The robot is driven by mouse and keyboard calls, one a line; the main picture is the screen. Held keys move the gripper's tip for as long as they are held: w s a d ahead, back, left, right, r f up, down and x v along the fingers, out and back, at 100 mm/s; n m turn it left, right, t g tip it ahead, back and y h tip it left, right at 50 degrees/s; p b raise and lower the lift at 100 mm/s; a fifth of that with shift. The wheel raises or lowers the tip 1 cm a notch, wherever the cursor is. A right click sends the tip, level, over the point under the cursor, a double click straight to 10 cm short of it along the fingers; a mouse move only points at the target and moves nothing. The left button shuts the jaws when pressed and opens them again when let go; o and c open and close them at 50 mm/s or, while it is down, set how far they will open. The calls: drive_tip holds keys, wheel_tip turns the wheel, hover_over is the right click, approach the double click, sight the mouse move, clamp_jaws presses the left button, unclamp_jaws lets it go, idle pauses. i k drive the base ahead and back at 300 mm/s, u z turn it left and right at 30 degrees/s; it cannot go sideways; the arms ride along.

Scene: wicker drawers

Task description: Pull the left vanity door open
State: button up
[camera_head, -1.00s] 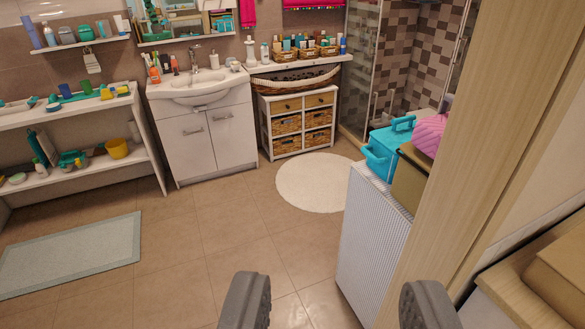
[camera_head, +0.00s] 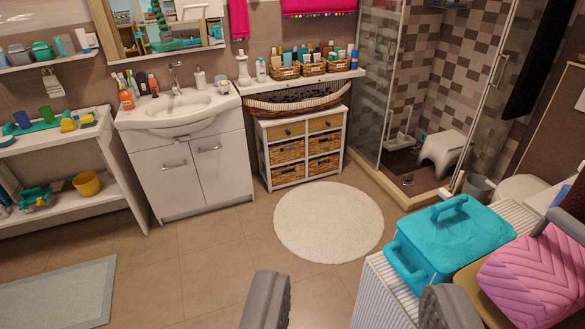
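The white vanity (camera_head: 190,150) stands against the back wall under a white sink. Its left door (camera_head: 170,182) is shut flush and has a horizontal metal handle (camera_head: 175,166) near its top. The right door (camera_head: 221,168) is also shut, with its own handle (camera_head: 209,149). My gripper (camera_head: 355,310) is open and empty at the bottom of the picture, its two grey fingers wide apart. It is well away from the vanity, which lies ahead and to the left across the floor.
A white cabinet with a turquoise box (camera_head: 450,241) and a pink item (camera_head: 533,273) stands close on the right. A round white rug (camera_head: 328,222) lies mid-floor. Wicker drawers (camera_head: 302,151) stand right of the vanity, a white shelf (camera_head: 85,193) left. Tiled floor before the vanity is clear.

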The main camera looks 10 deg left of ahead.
sight(167, 174)
drive_tip(key=u, duration=0.15)
drive_tip(key=i, duration=1.4)
drive_tip(key=u, duration=0.5)
drive_tip(key=i, duration=2)
drive_tip(key=u, duration=0.35)
